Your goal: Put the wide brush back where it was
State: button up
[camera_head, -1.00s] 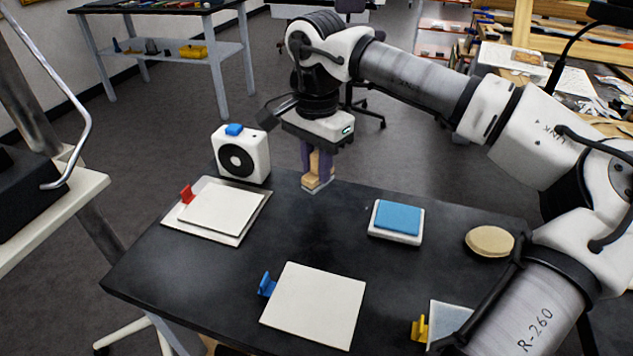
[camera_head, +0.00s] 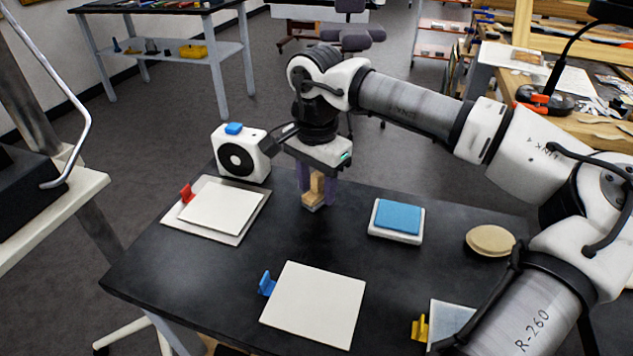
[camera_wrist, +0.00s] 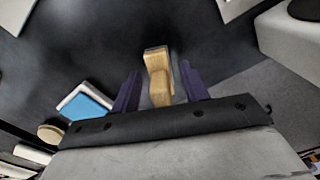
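The wide brush (camera_head: 314,187) is a pale wooden piece with a stepped block shape, upright below my gripper (camera_head: 317,186). In the wrist view, the brush (camera_wrist: 158,72) shows between the fingertips of my gripper (camera_wrist: 158,70). The brush is over the far middle of the black table (camera_head: 225,265); I cannot tell whether its lower end touches the table. No marked place for the brush is clear to me.
A white box with a dark round front (camera_head: 255,160) stands at the far left. A white board with a red clip (camera_head: 220,207), a board with a blue clip (camera_head: 313,305), a blue pad on a white base (camera_head: 397,218) and a round beige disc (camera_head: 490,240) surround clear black tabletop.

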aim_at(317, 174)
notch_tip(317, 174, up, 12)
jog(key=shift+r, duration=0.2)
dwell(0.4)
